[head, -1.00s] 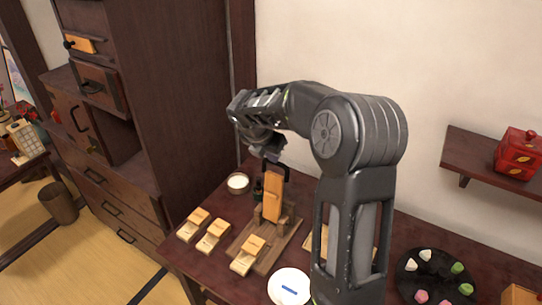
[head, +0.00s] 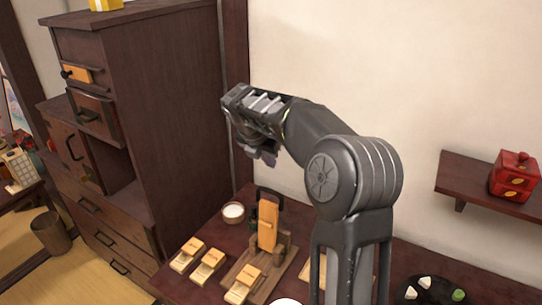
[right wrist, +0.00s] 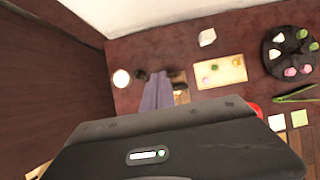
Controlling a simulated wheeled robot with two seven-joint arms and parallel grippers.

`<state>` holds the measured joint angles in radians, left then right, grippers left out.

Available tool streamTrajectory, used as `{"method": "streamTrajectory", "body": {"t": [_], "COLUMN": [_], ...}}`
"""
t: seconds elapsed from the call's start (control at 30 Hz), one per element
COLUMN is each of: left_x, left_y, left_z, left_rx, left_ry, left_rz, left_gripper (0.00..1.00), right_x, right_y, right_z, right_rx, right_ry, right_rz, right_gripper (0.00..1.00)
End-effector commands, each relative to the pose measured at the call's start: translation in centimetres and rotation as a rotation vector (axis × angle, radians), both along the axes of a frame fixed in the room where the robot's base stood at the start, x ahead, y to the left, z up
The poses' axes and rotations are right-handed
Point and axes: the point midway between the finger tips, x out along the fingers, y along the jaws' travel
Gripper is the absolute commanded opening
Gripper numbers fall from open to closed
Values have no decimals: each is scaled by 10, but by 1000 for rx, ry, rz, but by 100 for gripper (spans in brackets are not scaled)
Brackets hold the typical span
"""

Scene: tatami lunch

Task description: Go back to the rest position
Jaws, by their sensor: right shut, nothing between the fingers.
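My right arm reaches up from the bottom of the head view and bends left. Its gripper (head: 262,152) hangs above the dark table, shut and empty. It is apart from the upright orange-brown piece (head: 267,224) on the wooden stand (head: 240,265) below. In the right wrist view, the grey fingers of the right gripper (right wrist: 158,90) are together over the table and hide part of the stand. My left gripper is not in view.
A tall dark cabinet (head: 170,100) stands left of the gripper. A white-filled bowl (head: 233,212) and several wooden pieces (head: 207,266) lie on the table. A wall shelf (head: 470,182) holds a red box (head: 514,177) at right. The air around the gripper is free.

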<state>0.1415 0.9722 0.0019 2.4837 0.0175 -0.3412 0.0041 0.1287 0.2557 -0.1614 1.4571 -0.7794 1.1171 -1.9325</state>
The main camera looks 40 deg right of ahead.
Motion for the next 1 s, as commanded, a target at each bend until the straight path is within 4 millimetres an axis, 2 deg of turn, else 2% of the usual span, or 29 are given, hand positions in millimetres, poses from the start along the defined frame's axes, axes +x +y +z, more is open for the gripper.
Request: {"method": "streamTrajectory", "body": {"t": [0.2, 0.87, 1.0], "left_x": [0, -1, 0], "left_y": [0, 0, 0], "left_z": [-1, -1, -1], "left_rx": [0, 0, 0], "left_ry": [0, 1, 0], "left_rz": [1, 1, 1], "left_gripper": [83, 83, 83], "right_x": [4, 4, 13], "right_y": [-10, -10, -10], "right_z": [16, 17, 18], "right_rx": [0, 4, 18], "right_ry": [-1, -8, -93], "right_rz": [2, -10, -91], "right_gripper": [0, 0, 0]}}
